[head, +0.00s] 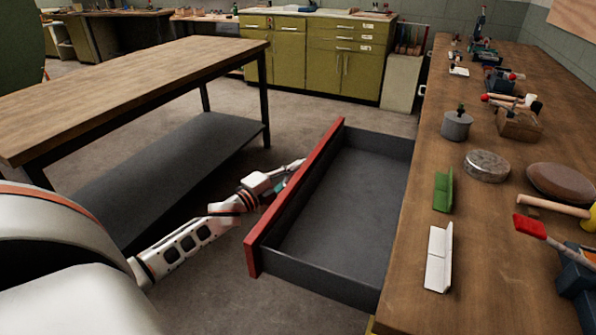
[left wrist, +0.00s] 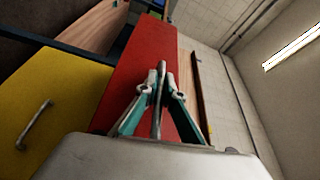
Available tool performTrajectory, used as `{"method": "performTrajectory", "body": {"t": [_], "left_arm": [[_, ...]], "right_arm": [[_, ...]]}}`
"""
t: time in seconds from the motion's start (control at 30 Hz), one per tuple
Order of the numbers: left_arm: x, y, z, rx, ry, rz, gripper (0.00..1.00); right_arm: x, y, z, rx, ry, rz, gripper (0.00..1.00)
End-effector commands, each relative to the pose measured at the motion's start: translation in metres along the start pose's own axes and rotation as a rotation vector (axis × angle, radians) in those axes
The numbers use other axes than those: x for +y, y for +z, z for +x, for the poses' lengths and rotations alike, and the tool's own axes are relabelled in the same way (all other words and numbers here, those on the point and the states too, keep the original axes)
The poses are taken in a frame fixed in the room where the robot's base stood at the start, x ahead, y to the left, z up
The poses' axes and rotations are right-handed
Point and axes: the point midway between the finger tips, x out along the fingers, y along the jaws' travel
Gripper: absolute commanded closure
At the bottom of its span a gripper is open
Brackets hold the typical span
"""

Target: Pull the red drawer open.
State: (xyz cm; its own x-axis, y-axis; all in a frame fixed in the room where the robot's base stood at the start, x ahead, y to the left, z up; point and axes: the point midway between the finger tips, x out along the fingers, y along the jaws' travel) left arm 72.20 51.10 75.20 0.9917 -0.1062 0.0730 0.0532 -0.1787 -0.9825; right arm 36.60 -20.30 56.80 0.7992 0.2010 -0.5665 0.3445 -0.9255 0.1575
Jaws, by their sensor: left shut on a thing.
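The red drawer (head: 297,192) stands well out from the right-hand workbench, and its dark grey inside is empty in the head view. Its red front faces left, towards my left arm. My left gripper (head: 290,176) is at the outer side of that front, and the front partly hides its fingertips. In the left wrist view the red front (left wrist: 148,62) fills the middle, and my left gripper (left wrist: 158,88) is shut on the drawer's handle (left wrist: 158,105). My right gripper is not in view.
The right workbench (head: 403,285) carries several tools and parts. A wooden table (head: 120,88) with a dark lower shelf (head: 170,175) stands at the left. Bare floor (head: 310,110) lies between them. A yellow drawer (left wrist: 45,95) shows beside the red one in the left wrist view.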

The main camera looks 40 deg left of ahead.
Motion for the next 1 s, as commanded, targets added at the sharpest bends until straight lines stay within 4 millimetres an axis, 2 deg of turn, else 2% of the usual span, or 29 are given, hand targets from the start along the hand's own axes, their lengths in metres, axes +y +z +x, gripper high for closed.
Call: {"method": "performTrajectory", "body": {"t": [0.07,0.1,0.17,0.5,0.63,0.77,1.0], "left_arm": [[0.0,0.0,0.0,0.0,0.0,0.0,1.0],[0.0,0.0,0.0,0.0,0.0,0.0,0.9],[0.0,0.0,0.0,0.0,0.0,0.0,0.75],[0.0,0.0,0.0,0.0,0.0,0.0,0.75],[0.002,0.0,-0.007,-0.001,0.002,0.0,0.75],[0.002,0.0,-0.024,-0.001,0.003,0.0,0.75],[0.002,0.0,-0.069,-0.001,0.004,-0.001,0.75]], "right_arm": [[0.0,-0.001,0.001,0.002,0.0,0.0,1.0],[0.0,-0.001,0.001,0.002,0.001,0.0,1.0],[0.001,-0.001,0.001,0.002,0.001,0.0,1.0],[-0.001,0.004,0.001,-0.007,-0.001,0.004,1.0],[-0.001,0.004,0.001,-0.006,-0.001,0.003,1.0],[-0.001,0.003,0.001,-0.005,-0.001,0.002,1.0],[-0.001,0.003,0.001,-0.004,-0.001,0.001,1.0]]}}
